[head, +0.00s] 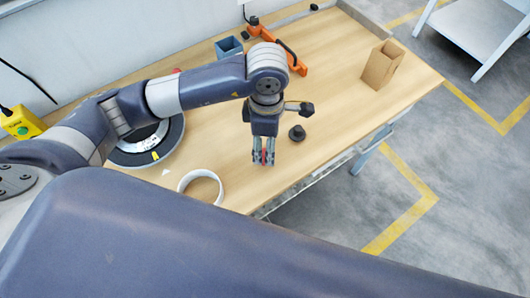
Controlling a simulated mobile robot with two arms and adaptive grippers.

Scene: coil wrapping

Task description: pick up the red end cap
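My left gripper (263,158) points down over the wooden table (340,60), near its front edge. A small red piece, which looks like the red end cap (264,156), shows between its two fingertips. The fingers are close together on either side of it and appear shut on it. Most of the cap is hidden by the fingers, and I cannot tell whether it touches the table. Another bit of red (177,71) shows behind my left arm, mostly hidden. My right gripper is out of view.
A black knob-like part (297,133) stands just right of the gripper. A white tape ring (201,187) and a dark round coil (150,146) lie left. A cardboard box (381,65), an orange tool (290,58) and a blue bin (229,47) stand farther back.

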